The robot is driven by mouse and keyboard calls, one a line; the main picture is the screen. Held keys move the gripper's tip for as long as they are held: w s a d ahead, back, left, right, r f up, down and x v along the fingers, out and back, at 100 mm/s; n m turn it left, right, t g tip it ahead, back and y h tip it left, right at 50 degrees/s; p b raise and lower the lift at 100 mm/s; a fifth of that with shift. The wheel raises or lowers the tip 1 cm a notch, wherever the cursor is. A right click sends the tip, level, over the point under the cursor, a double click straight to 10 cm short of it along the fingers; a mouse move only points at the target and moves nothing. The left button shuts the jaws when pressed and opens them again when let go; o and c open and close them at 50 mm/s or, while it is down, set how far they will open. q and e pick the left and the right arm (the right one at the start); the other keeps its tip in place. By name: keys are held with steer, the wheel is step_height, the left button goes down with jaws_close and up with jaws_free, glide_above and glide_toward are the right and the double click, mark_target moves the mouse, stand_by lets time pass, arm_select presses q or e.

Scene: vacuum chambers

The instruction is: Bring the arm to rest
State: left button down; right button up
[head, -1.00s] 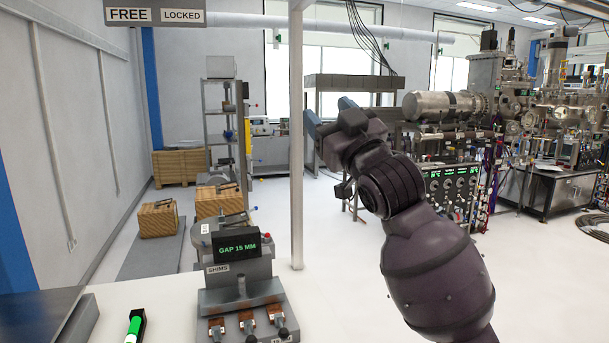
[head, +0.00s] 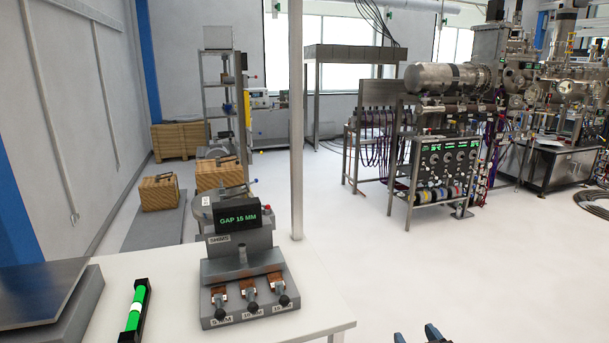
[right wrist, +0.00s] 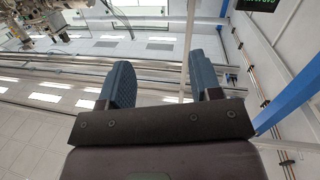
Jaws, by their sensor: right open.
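My right gripper (head: 417,335) shows only as two dark blue fingertips at the bottom edge of the head view, right of the white table. The rest of my right arm is out of that view. In the right wrist view the same gripper (right wrist: 163,80) has its two blue textured fingers apart, with nothing between them. Behind the fingers are ceiling, lights and wall, so it points upward there. My left gripper is not in view.
The white table (head: 172,325) holds a grey shim stand (head: 243,270), a "GAP 15 MM" display (head: 238,218) and a green-and-white level-like bar (head: 134,310). A thin post (head: 296,130) rises behind it. Open floor (head: 430,260) lies to the right, before the instrument rack (head: 447,175).

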steer(key=s+d+f+m+g+h, duration=0.1)
steer(key=s+d+f+g, duration=0.1)
steer(key=s+f, duration=0.7)
steer(key=s+d+f+m+g+h, duration=0.1)
steer(key=s+d+f+g, duration=0.2)
steer(key=s+f, duration=0.6)
steer(key=s+d, duration=0.1)
steer(key=s, duration=0.2)
steer(key=shift+h, duration=0.3)
steer(key=shift+s+f, duration=0.1)
